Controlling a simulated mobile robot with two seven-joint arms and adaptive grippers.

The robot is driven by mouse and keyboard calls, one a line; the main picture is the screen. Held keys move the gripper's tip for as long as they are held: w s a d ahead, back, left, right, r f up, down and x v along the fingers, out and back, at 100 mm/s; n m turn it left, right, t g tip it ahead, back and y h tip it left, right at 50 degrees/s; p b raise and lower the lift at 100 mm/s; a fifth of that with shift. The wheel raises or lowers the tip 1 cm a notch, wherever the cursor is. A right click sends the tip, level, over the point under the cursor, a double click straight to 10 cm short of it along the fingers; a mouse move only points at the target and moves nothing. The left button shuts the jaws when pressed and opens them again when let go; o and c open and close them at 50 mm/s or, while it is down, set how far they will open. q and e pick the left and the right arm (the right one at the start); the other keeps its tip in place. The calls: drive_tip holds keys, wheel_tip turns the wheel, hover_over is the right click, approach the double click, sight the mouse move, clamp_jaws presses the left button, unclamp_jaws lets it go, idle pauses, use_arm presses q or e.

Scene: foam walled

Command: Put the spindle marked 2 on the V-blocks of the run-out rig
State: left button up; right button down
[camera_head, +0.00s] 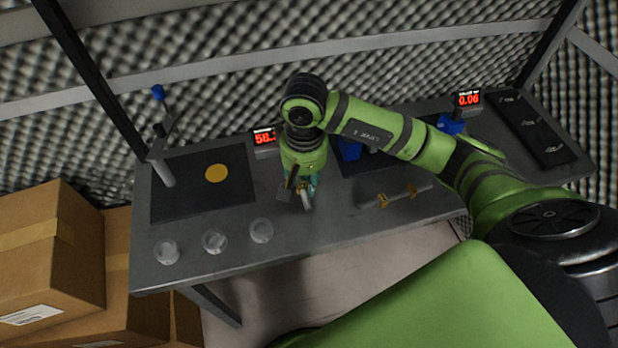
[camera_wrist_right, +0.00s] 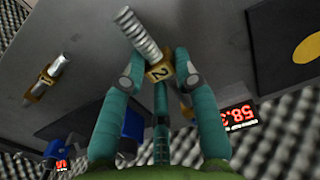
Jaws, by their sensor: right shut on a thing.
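The spindle marked 2 (camera_wrist_right: 140,36) has a ribbed pale metal shaft and a yellow collar bearing the digit 2. My right gripper (camera_wrist_right: 160,72) has its teal fingers closed around that collar, and the shaft sticks out past the fingertips. In the head view my right gripper (camera_head: 304,192) points down over the middle of the bench, and the spindle is mostly hidden there. The run-out rig's blue V-blocks (camera_head: 349,149) stand to the right of it on a dark plate, partly behind my arm. They also show in the wrist view (camera_wrist_right: 128,132). My left gripper is not in view.
Spindle pieces with brass collars (camera_head: 383,200) lie on the bench right of the gripper; one collar reads 1 in the wrist view (camera_wrist_right: 44,80). A dark mat (camera_head: 225,200) with a yellow disc and post is left. Clear cups (camera_head: 214,240) line the front edge.

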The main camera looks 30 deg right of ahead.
wheel_tip(320, 180, down, 4)
drive_tip(key=shift+a+f+p, duration=0.1)
drive_tip(key=shift+p, duration=0.45)
drive_tip(key=shift+f, duration=0.65)
drive_tip(key=c, duration=0.9)
unclamp_jaws()
drive_tip(key=shift+c, duration=0.2)
